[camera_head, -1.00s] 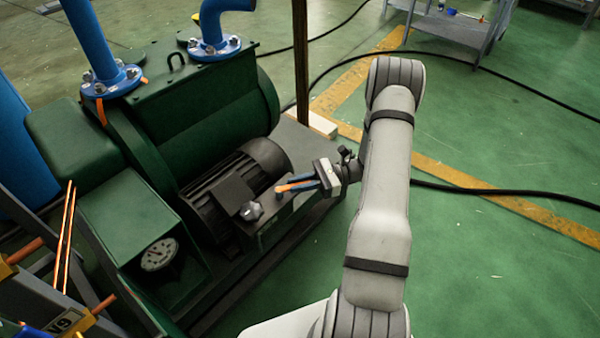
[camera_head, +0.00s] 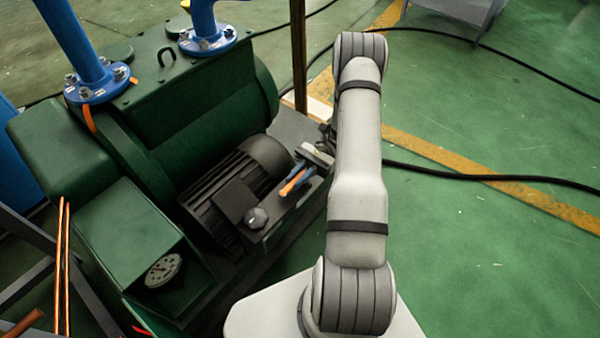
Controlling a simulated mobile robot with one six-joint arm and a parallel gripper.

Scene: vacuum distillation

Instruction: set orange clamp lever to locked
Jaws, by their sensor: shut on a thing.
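My gripper (camera_head: 293,182) is at the end of the grey arm, over the right end of the dark motor of the green pump. It points down and to the left, with blue fingers. A slim orange piece (camera_head: 291,185), seemingly the orange clamp lever, lies between the fingers, and the gripper is shut on it. The piece is small and partly covered by the fingers. I cannot tell whether it touches the motor or the base, or whether it is in the locked position.
The green pump (camera_head: 205,120) with blue pipes (camera_head: 205,20) fills the left side. A dark motor (camera_head: 228,187), a grey knob (camera_head: 256,217) and a round gauge (camera_head: 162,270) are close by. A brown post (camera_head: 299,60) stands behind. A black cable (camera_head: 480,177) crosses the open green floor at right.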

